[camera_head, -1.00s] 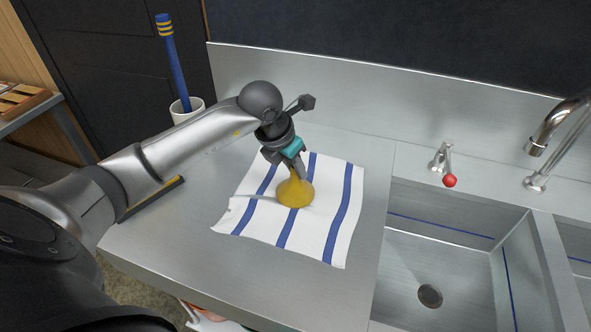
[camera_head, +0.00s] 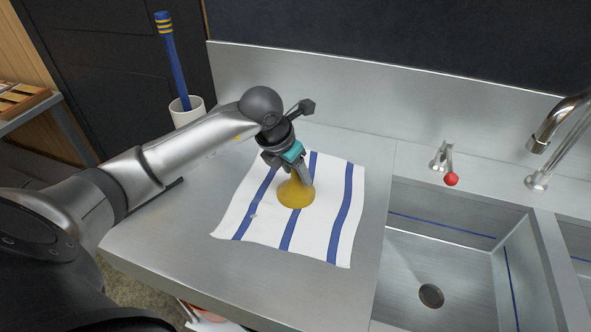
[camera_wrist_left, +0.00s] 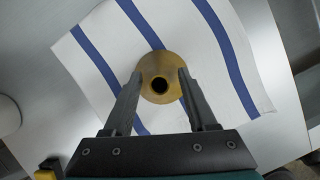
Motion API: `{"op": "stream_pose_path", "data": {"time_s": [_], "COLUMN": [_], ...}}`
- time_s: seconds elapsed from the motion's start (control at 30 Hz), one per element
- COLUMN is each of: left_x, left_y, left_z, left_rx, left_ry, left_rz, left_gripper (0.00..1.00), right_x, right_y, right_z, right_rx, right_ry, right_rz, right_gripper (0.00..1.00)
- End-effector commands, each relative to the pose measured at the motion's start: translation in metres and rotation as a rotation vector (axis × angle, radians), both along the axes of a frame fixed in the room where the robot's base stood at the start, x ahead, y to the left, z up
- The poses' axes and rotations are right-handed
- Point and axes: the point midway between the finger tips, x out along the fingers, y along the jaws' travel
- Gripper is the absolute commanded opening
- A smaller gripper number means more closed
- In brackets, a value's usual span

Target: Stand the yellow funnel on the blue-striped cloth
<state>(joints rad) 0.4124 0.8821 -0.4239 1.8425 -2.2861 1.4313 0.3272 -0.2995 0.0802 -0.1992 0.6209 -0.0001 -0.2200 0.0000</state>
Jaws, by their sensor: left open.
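The yellow funnel (camera_head: 294,196) stands wide end down on the blue-striped cloth (camera_head: 322,232), on the steel counter. In the left wrist view the funnel (camera_wrist_left: 160,64) shows from above, with the dark hole of its spout facing the camera. My left gripper (camera_head: 301,178) is right above the funnel, pointing down. In the left wrist view its two fingers (camera_wrist_left: 160,78) are spread, one on each side of the funnel's spout. I cannot tell whether either finger touches it. The cloth (camera_wrist_left: 100,62) lies under the funnel. My right gripper is not in view.
A white cup (camera_head: 181,118) holding a blue-handled tool (camera_head: 172,60) stands at the counter's back left. A sink (camera_head: 425,238) with a red-knobbed tap (camera_head: 451,179) lies to the right. The counter in front of the cloth (camera_head: 255,280) is clear.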

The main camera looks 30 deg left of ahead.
Motion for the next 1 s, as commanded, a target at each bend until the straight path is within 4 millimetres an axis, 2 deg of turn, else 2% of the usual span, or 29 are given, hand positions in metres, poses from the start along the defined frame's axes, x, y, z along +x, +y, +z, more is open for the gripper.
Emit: {"op": "stream_pose_path", "data": {"time_s": [0.27,0.7,0.83,1.0], "left_x": [0.001,-0.035,-0.041,-0.045], "left_y": [0.000,0.006,0.007,0.007], "left_z": [0.011,0.096,0.112,0.119], "left_rx": [0.000,0.004,0.002,0.000], "left_ry": [-0.003,-0.006,-0.005,-0.003], "left_rz": [0.000,-0.001,0.001,0.000], "left_gripper": [0.57,0.57,0.57,0.57], "right_x": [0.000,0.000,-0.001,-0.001], "right_y": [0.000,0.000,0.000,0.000], "right_z": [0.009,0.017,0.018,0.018], "right_rx": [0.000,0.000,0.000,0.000], "right_ry": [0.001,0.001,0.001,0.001], "right_rz": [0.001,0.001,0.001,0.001], "right_gripper": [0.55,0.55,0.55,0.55]}}
